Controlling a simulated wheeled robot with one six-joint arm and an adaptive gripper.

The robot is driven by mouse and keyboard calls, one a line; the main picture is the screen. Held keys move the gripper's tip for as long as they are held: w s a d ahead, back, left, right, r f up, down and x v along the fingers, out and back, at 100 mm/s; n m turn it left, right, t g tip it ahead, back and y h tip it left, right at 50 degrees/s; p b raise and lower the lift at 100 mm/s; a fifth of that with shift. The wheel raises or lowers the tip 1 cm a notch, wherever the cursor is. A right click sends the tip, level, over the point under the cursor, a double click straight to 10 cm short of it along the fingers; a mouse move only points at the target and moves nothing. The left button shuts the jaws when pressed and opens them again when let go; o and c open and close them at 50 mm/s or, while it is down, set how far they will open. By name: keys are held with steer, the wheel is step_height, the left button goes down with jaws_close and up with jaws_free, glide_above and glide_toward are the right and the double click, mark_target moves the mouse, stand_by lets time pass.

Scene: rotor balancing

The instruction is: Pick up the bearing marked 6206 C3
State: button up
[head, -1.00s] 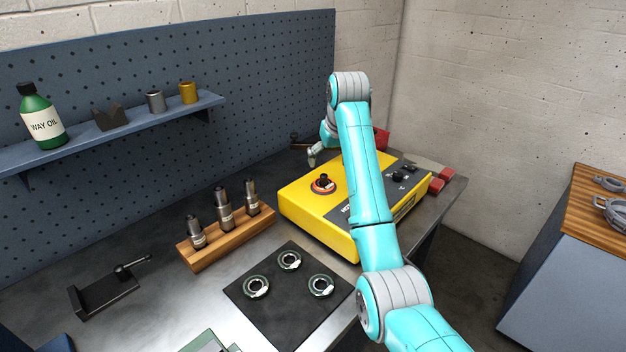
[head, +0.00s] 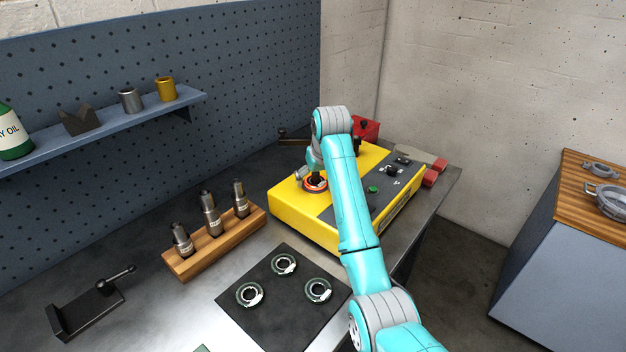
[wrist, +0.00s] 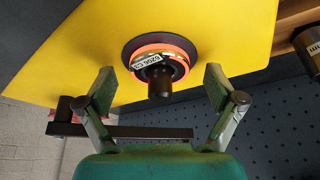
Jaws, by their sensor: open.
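The bearing marked 6206 C3 (wrist: 147,61) sits around a dark post on the yellow machine (wrist: 60,60), with an orange ring around it. Its white label reads upside down in the wrist view. In the head view the bearing (head: 314,185) is partly covered by my arm. My gripper (wrist: 160,88) is open and empty, its two fingers apart on either side of the post in the wrist view, not touching the bearing as far as I can see.
Several tools (head: 210,214) stand in a wooden block (head: 190,262) left of the machine. Three more bearings (head: 284,264) lie on a dark mat (head: 262,332), labels unreadable here. A dark bar (wrist: 150,132) shows beyond my fingers.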

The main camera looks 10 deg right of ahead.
steer(key=c, duration=1.4)
